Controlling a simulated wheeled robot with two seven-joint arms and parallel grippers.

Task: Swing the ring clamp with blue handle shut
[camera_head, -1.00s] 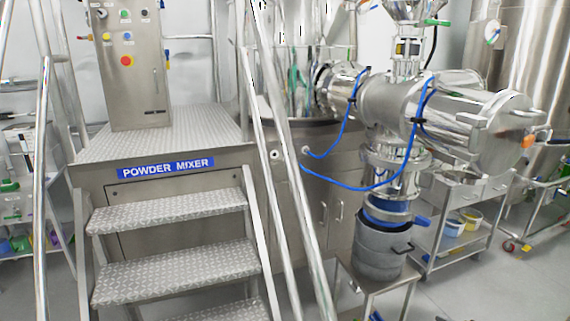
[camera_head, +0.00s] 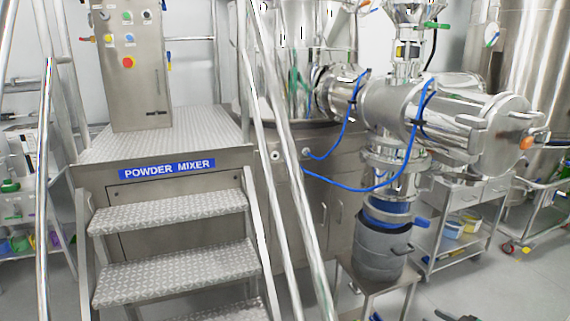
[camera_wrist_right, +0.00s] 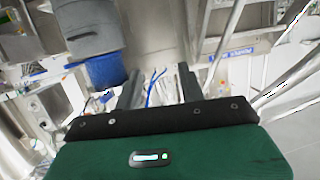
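The ring clamp with its blue handle (camera_head: 422,222) is at the blue collar (camera_head: 387,214) between the steel outlet pipe and the grey drum (camera_head: 380,249). The handle sticks out to the right; the ring is too small to tell how far it stands open. In the right wrist view the picture is turned over, with the grey drum (camera_wrist_right: 92,28) and blue collar (camera_wrist_right: 105,71) at upper left. My right gripper (camera_wrist_right: 160,85) has its two dark fingers apart and nothing between them. Its tips (camera_head: 455,316) just show at the head view's bottom edge, below and apart from the clamp. My left gripper is not in view.
The drum rests on a small steel stand (camera_head: 374,282). Blue hoses (camera_head: 360,189) loop left of the outlet pipe. A steel trolley (camera_head: 458,245) stands behind on the right. Powder mixer steps (camera_head: 170,215) and handrails fill the left. Floor at lower right is clear.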

